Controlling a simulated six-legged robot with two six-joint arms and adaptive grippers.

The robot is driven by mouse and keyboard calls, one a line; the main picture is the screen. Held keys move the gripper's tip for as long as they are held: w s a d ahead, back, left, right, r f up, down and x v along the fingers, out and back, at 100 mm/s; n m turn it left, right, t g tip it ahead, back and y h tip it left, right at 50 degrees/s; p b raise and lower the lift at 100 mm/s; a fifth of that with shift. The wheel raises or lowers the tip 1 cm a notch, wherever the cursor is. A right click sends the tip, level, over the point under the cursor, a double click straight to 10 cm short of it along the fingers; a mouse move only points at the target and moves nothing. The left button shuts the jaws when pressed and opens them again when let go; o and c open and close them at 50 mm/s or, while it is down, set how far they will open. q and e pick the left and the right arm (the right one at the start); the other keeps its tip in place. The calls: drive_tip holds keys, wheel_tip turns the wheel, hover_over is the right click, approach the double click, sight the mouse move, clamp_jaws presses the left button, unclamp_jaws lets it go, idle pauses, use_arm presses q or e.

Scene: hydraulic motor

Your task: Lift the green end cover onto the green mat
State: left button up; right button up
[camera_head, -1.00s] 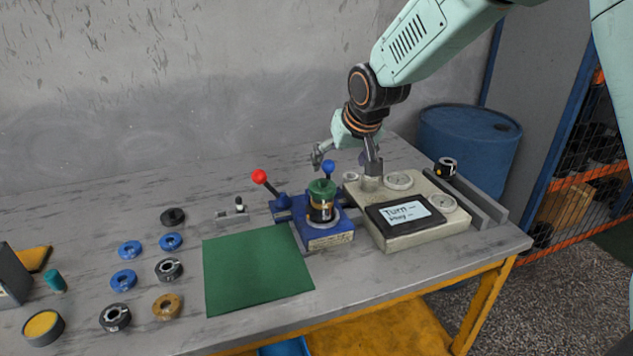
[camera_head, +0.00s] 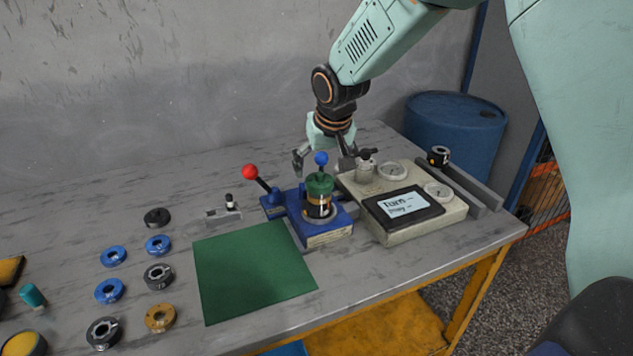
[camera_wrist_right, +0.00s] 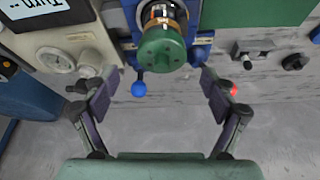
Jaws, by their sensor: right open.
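The green end cover (camera_head: 319,185) sits on top of the dark motor body (camera_head: 318,206), which stands upright in the blue fixture (camera_head: 328,233). The flat green mat (camera_head: 252,270) lies to the left of the fixture and is bare. My right gripper (camera_head: 324,166) is open behind the cover in the head view. In the right wrist view the green cover (camera_wrist_right: 160,48) lies ahead of and between the spread fingers of my right gripper (camera_wrist_right: 157,90), apart from both. My left gripper is not in view.
A red-knobbed lever (camera_head: 250,172) and a blue knob (camera_head: 321,158) stand at the fixture. A beige gauge box with a screen (camera_head: 403,205) is close on the right. Several rings and a blue ring (camera_head: 158,245) lie left of the mat.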

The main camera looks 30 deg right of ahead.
sight(318, 175)
drive_tip(key=shift+w+d+f, duration=0.1)
drive_tip(key=shift+d+f, duration=0.05)
drive_tip(key=shift+f, duration=0.45)
drive_tip(key=shift+w+d+f, duration=0.1)
drive_tip(key=shift+f, duration=0.45)
drive_tip(key=shift+w+a+f, duration=0.15)
drive_tip(key=shift+w+a, duration=0.05)
drive_tip(key=shift+a, duration=0.15)
drive_tip(key=shift+w+a+f, duration=0.1)
drive_tip(key=shift+w, duration=0.1)
drive_tip(key=shift+s+d, duration=0.2)
drive_tip(key=shift+d, duration=0.15)
drive_tip(key=c, duration=0.4)
drive_tip(key=shift+w+a, duration=0.1)
drive_tip(key=shift+a, duration=0.2)
drive_tip(key=c, duration=0.5)
drive_tip(key=shift+d, duration=0.15)
drive_tip(key=c, duration=0.5)
drive_tip(key=shift+c, duration=0.4)
